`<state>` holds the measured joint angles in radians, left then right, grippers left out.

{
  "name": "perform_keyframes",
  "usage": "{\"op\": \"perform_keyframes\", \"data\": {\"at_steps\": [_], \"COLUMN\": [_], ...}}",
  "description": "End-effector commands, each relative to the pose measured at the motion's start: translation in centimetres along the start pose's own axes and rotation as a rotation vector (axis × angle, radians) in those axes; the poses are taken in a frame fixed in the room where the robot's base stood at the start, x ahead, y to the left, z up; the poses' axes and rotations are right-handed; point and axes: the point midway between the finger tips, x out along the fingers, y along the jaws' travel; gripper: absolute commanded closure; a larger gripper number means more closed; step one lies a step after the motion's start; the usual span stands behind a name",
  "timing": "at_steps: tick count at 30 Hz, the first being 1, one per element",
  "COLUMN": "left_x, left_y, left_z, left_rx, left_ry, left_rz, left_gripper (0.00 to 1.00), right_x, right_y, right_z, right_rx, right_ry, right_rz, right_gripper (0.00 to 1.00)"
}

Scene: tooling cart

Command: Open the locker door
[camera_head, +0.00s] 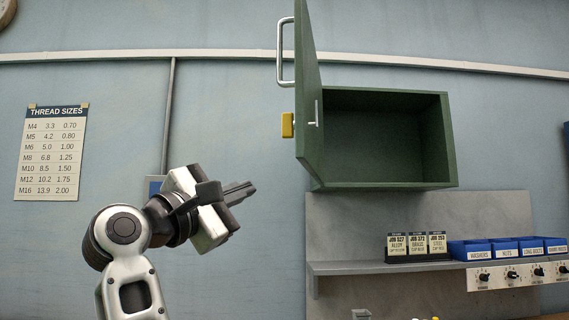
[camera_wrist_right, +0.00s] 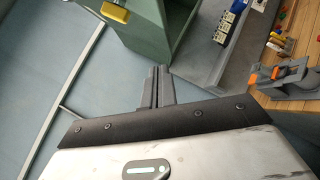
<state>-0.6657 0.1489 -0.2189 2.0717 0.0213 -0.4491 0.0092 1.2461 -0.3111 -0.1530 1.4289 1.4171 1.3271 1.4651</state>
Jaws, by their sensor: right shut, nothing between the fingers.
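A green wall locker (camera_head: 385,136) hangs at the upper middle right in the head view, and its inside looks empty. Its door (camera_head: 310,95) is hinged at the left and swung wide open towards me, seen nearly edge-on. The door carries a silver bar handle (camera_head: 283,52) and a yellow latch block (camera_head: 287,125). The right gripper (camera_head: 248,190) is shut and empty, to the left of and below the door, apart from it. In the right wrist view, the shut fingers (camera_wrist_right: 158,75) point up towards the green locker, with the yellow block (camera_wrist_right: 114,12) above left. The left gripper is out of view.
Below the locker, a grey shelf (camera_head: 345,269) holds job cards (camera_head: 417,246) and blue bins (camera_head: 505,251). A panel with knobs (camera_head: 515,276) sits at the right. A thread-size chart (camera_head: 50,150) and a vertical pipe (camera_head: 168,115) are on the wall. The space left of the door is clear.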

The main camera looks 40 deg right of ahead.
Motion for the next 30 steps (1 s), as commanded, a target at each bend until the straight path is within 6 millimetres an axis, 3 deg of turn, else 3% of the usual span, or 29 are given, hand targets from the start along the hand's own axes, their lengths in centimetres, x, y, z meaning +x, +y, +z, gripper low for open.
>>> {"op": "perform_keyframes", "data": {"at_steps": [1, 3, 11, 17, 30], "left_x": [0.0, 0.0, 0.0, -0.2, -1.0], "left_y": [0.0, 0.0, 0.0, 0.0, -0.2], "left_z": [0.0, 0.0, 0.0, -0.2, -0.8], "left_rx": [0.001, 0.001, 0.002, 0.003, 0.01], "left_ry": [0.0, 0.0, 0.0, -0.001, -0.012], "left_rz": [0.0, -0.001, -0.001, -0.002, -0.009], "left_gripper": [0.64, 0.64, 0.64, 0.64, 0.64], "right_x": [-0.2, -0.7, -2.8, -1.6, 6.7], "right_y": [1.8, 3.3, 6.2, 6.1, 4.6], "right_z": [2.0, 3.7, 7.4, 7.1, 4.4], "right_rx": [0.141, 0.295, 0.577, 0.598, 0.597], "right_ry": [0.054, 0.126, 0.28, 0.295, 0.29], "right_rz": [-0.051, -0.119, -0.256, -0.273, -0.27], "right_gripper": [1.0, 1.0, 1.0, 1.0, 1.0]}}
